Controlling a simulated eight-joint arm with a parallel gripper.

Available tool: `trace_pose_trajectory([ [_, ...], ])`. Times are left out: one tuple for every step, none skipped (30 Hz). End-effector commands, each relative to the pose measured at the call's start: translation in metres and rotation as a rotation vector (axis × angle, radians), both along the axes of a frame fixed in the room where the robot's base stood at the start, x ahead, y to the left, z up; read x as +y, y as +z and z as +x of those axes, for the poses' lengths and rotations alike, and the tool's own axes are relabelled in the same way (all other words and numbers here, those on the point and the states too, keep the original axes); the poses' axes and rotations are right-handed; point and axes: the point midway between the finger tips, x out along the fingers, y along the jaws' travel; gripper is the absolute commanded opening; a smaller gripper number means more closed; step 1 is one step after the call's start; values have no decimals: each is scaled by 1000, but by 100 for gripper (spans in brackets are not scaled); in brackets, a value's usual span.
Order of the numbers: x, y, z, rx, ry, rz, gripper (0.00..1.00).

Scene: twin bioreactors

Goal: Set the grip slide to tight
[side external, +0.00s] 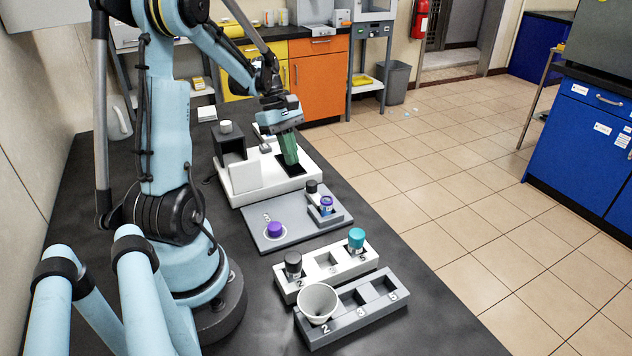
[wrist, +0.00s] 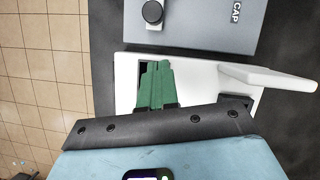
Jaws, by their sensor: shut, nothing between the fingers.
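My gripper (side external: 290,160) has green fingers, pressed together with nothing between them. In the side view it points down, slightly tilted, at a dark slot (side external: 283,170) in the top of a white base unit (side external: 262,190). In the wrist view the green fingertips (wrist: 158,66) lie over the white unit (wrist: 205,75), and part of the dark slot (wrist: 145,70) shows beside them. The fingers cover much of the slot. I cannot tell whether they touch anything in it. No grip slide or tight marking can be clearly made out.
An upright white panel (side external: 245,177) and a black block with a white knob (side external: 226,127) stand on the unit's left. In front are a grey tray (side external: 300,231) with purple-capped and black-capped items, a white rack (side external: 330,275) and a grey rack (side external: 352,325) with a cup (side external: 317,302).

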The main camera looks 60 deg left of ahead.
Motion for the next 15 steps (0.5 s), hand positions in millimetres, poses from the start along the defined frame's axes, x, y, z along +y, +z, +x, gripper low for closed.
trace_pose_trajectory([
  [3,9,-2,0,1,0,0],
  [5,14,-2,0,1,0,0],
  [8,20,-3,1,1,0,0],
  [9,25,-3,1,1,0,0],
  [11,30,-4,2,1,0,0],
  [14,36,-4,2,1,1,0],
  [16,41,-5,2,1,1,0],
  [17,45,-5,2,1,1,0],
  [19,50,-6,2,1,1,0],
  [20,54,-6,2,1,1,0],
  [22,57,-6,2,1,1,0],
  [23,61,-7,2,1,1,0],
  [24,64,-7,2,1,1,0],
  [25,66,-7,2,1,1,0],
  [26,69,-8,2,1,1,0],
])
